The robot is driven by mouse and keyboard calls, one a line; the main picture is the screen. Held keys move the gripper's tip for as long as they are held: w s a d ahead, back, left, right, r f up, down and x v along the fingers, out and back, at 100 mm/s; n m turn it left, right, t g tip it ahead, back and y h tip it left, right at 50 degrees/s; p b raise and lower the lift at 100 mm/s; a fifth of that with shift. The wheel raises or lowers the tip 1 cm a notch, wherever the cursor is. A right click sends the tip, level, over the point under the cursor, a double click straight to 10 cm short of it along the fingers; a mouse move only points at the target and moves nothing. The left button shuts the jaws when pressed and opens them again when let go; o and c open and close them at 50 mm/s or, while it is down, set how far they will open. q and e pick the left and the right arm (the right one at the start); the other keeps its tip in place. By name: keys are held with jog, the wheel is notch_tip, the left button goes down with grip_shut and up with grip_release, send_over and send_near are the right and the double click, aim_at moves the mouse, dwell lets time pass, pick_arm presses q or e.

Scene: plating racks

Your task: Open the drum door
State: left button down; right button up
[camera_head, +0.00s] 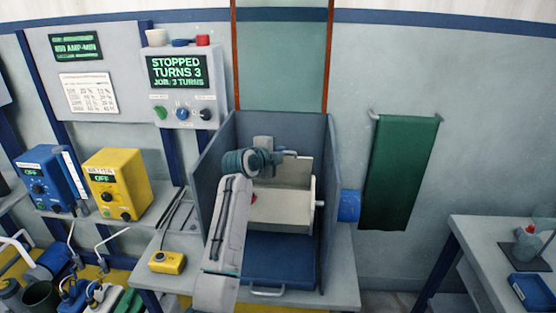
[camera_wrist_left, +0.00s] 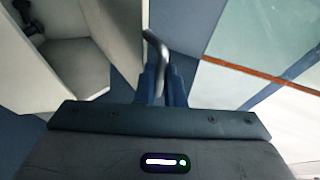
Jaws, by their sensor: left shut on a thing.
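The pale drum (camera_head: 285,212) sits inside a blue-grey open-fronted housing (camera_head: 212,165), with its upper part showing an open hollow. In the left wrist view the hollow (camera_wrist_left: 70,72) shows a grey floor and pale walls, and a pale panel (camera_wrist_left: 112,22) stands beside it. My left gripper (camera_head: 287,155) is above the drum's back edge. In the left wrist view its blue fingers (camera_wrist_left: 162,85) are shut on a bent metal handle (camera_wrist_left: 157,50). Where the handle joins the door is not clear. My arm hides the drum's left part. My right gripper is not in view.
A panel (camera_head: 178,75) reads "STOPPED TURNS 3". A blue tray (camera_head: 285,250) lies below the drum. A yellow box (camera_head: 167,262) sits on the bench to the left. A green cloth (camera_head: 400,170) hangs at right. A side table (camera_head: 495,235) stands far right.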

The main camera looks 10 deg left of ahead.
pick_arm(q)
jog(key=shift+w+r, duration=0.5)
jog(key=shift+w, duration=0.2)
jog(key=shift+w+r+g+p, duration=0.3)
jog(key=shift+w+g+p, duration=0.25)
jog(key=shift+w, duration=0.2)
jog(key=c, duration=1.5)
grip_release()
jog(key=shift+s, duration=0.15)
jog(key=shift+s, duration=0.1)
